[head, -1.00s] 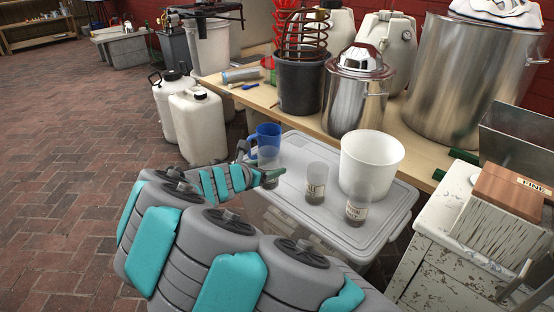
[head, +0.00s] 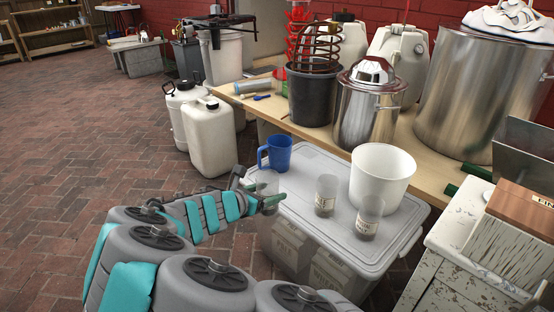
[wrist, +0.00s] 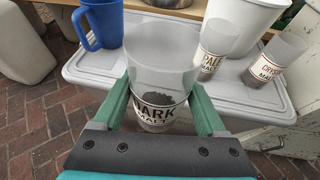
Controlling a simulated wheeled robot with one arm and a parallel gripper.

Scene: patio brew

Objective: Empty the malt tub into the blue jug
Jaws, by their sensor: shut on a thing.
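My gripper (wrist: 163,108) is shut on a clear tub (wrist: 160,72) labelled as dark malt, holding it upright with some dark grain low inside. The head view shows the tub (head: 266,184) at my gripper (head: 268,203), near the left edge of the grey lid (head: 300,186). The blue jug (head: 279,153) stands upright on the lid, just behind the tub. In the wrist view the jug (wrist: 102,22) is to the tub's left and apart from it; its inside is hidden.
A pale malt tub (head: 325,198), another labelled malt tub (head: 369,222) and a white bucket (head: 381,178) stand on the lid to the right. A bench with a black bucket (head: 312,100) and steel pots is behind. Brick floor (head: 110,140) is open at left.

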